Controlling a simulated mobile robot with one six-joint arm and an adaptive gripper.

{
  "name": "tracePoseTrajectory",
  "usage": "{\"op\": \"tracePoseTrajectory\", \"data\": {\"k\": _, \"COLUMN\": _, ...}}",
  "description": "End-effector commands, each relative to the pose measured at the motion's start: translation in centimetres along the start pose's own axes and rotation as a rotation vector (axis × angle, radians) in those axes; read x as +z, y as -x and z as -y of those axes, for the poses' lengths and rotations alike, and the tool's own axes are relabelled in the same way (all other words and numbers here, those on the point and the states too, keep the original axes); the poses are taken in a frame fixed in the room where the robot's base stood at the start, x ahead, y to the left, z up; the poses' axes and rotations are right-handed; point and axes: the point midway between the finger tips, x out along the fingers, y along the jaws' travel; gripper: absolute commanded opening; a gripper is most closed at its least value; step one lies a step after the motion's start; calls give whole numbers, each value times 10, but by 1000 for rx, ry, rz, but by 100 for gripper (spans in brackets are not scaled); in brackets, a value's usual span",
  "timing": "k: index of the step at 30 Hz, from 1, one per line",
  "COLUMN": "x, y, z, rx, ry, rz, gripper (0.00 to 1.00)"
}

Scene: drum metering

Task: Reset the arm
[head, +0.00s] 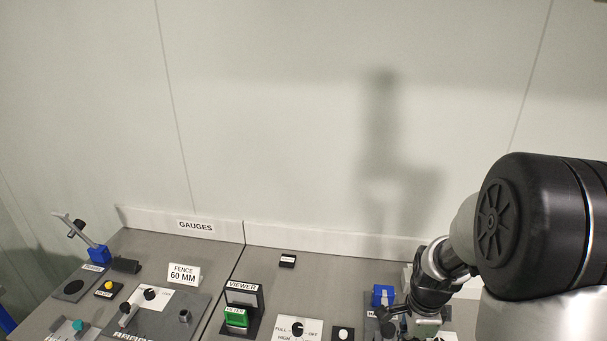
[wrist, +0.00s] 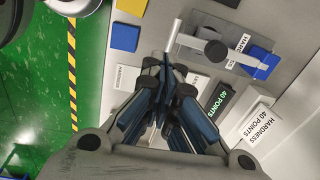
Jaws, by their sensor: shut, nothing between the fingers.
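My gripper (wrist: 163,68) points down over the bench in the wrist view, its dark fingers drawn together with nothing between them. In the head view my gripper (head: 388,316) is at the lower right, low over the bench (head: 315,273), and my own arm hides part of that area. In the wrist view the fingertips are beside a metal rod with a dark knob (wrist: 216,51). That rod belongs to a fixture with a blue block (wrist: 264,63). I cannot tell whether the fingers touch anything.
A HARDNESS 40 POINTS sign (wrist: 257,122) and a lit display (wrist: 218,103) stand close to the fingers. Blue (wrist: 124,37) and yellow (wrist: 132,8) pads lie nearby.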

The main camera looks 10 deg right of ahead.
Motion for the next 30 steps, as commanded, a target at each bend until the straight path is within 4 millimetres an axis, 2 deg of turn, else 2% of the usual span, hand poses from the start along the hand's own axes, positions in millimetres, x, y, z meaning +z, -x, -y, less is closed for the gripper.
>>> {"op": "tracePoseTrajectory", "data": {"k": 4, "x": 22, "y": 36, "z": -8, "rx": -58, "ry": 238, "rz": -9, "gripper": 0}}
{"op": "tracePoseTrajectory", "data": {"k": 8, "x": 47, "y": 73, "z": -31, "rx": -113, "ry": 540, "rz": -28, "gripper": 0}}
{"op": "tracePoseTrajectory", "data": {"k": 12, "x": 69, "y": 104, "z": -65, "rx": -170, "ry": 866, "rz": -61, "gripper": 0}}
{"op": "tracePoseTrajectory", "data": {"k": 15, "x": 82, "y": 120, "z": -93, "rx": -211, "ry": 1099, "rz": -92, "gripper": 0}}
{"op": "tracePoseTrajectory", "data": {"k": 21, "x": 98, "y": 133, "z": -148, "rx": -278, "ry": 1506, "rz": -167, "gripper": 0}}
{"op": "tracePoseTrajectory", "data": {"k": 24, "x": 101, "y": 134, "z": -166, "rx": -298, "ry": 1643, "rz": -198, "gripper": 0}}
{"op": "tracePoseTrajectory", "data": {"k": 30, "x": 102, "y": 134, "z": -181, "rx": -312, "ry": 1758, "rz": -224, "gripper": 0}}
